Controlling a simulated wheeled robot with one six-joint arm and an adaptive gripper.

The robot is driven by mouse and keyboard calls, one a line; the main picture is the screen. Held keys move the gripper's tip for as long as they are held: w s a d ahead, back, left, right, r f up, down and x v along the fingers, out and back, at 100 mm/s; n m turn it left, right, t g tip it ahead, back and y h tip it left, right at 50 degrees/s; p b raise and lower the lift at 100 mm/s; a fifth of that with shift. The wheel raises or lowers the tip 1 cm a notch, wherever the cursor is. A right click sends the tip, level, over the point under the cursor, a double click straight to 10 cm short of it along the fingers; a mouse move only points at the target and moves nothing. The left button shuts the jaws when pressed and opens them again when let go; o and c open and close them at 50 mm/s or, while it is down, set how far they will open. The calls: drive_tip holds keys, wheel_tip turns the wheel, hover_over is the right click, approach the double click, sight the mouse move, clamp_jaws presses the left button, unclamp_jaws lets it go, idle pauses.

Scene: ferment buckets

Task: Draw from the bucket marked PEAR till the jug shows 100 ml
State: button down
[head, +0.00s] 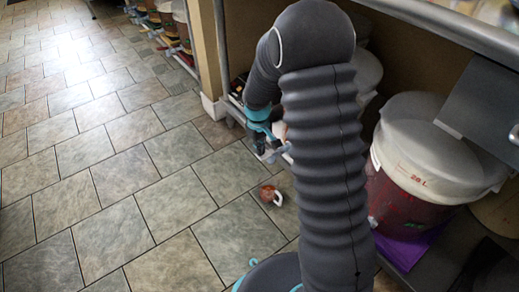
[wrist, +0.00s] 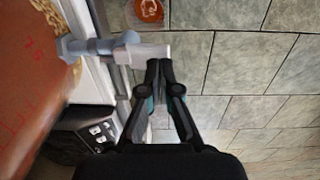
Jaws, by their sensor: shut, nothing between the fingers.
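My gripper (wrist: 160,66) has its fingertips together, with nothing between them. In the wrist view the tips are at the pale end of a grey-blue tap (wrist: 92,46); I cannot tell whether they touch it. The tap sticks out from a bucket (wrist: 35,85) with reddish-brown contents and red scale marks. No PEAR label is readable. In the head view my arm hides most of this bucket, and my gripper (head: 268,145) is beside the tap. A small jug (head: 269,193) with orange-red colour and a white handle stands on the floor; it also shows in the wrist view (wrist: 148,11). Its level is unreadable.
A lidded bucket marked 28 L (head: 420,195) stands on the shelf at right, above a purple item (head: 408,246). More buckets with taps line the shelf at far left (head: 165,22). The tiled floor (head: 110,170) is largely clear.

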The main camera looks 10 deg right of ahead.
wheel_tip(320, 180, up, 12)
drive_tip(key=d+p, duration=0.1)
drive_tip(key=p, duration=0.1)
drive_tip(key=shift+w+d+r, duration=0.25)
drive_tip(key=shift+w+d, duration=0.1)
drive_tip(key=shift+w, duration=0.05)
drive_tip(key=s+r+m+t+p, duration=0.1)
drive_tip(key=s+r, duration=0.5)
drive_tip(key=s, duration=0.3)
drive_tip(key=s+r+m+t+p, duration=0.1)
drive_tip(key=s+r+m+t, duration=0.1)
drive_tip(key=s+r, duration=0.5)
drive_tip(key=s+d+r+m+t+p, duration=0.1)
drive_tip(key=s+r+m+t, duration=0.1)
drive_tip(key=s+r, duration=0.5)
drive_tip(key=s, duration=0.6)
drive_tip(key=shift+r, duration=0.15)
drive_tip(key=shift+d, duration=0.1)
